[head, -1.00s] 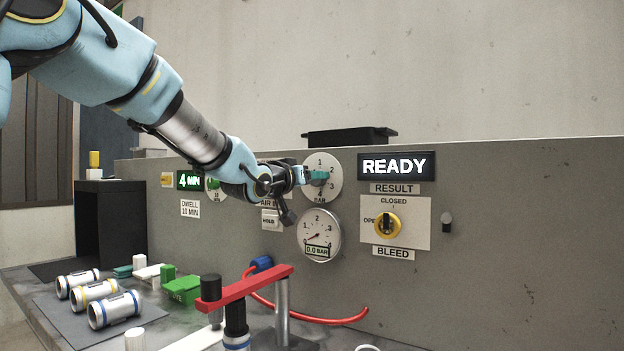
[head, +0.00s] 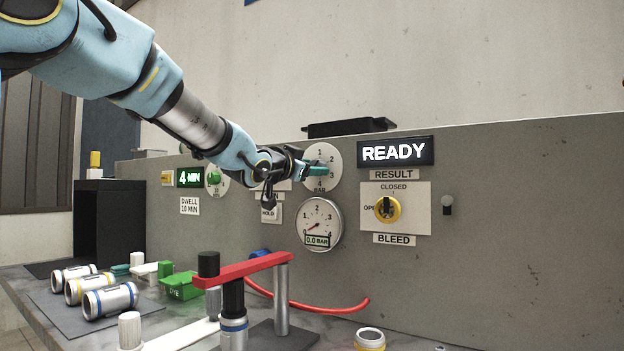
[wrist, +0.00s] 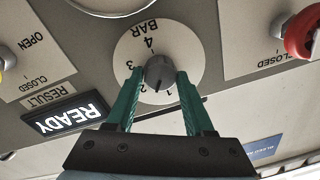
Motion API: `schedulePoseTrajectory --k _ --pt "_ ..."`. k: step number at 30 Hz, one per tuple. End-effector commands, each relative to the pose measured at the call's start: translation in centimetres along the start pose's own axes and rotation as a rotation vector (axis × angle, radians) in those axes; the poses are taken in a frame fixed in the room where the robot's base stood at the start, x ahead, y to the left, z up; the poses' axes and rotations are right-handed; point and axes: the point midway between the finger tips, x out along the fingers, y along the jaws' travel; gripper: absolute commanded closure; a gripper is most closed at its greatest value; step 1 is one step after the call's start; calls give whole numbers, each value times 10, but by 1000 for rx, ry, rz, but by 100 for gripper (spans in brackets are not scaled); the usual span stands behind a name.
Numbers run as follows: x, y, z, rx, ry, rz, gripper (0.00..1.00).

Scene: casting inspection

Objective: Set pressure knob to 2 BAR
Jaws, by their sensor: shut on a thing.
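The pressure knob (wrist: 159,73) is a small dark grey knob on a round white dial (head: 322,154) marked 1 to 4 and BAR. My gripper (head: 318,170) reaches the dial from the left in the head view, and its fingers hide the knob there. In the wrist view, which is upside down, the two teal fingers are shut on the knob, one on each side. The gauge (head: 321,218) below the dial shows 0.0 BAR.
The lit READY sign (head: 395,151) and yellow bleed knob (head: 387,209) are right of the dial. A 4 MIN display (head: 189,178) is to the left. A red clamp bar (head: 240,270), hose (head: 320,308) and several metal cylinders (head: 110,300) occupy the bench below.

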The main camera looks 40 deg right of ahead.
Motion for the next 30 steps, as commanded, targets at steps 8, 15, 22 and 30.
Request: schedulePoseTrajectory --k 8,15,22,30 --pt "0 1 2 222 12 1 100" --pt "0 1 1 351 19 4 100" --pt "0 0 1 409 21 4 100" --pt "0 0 0 423 22 4 100"
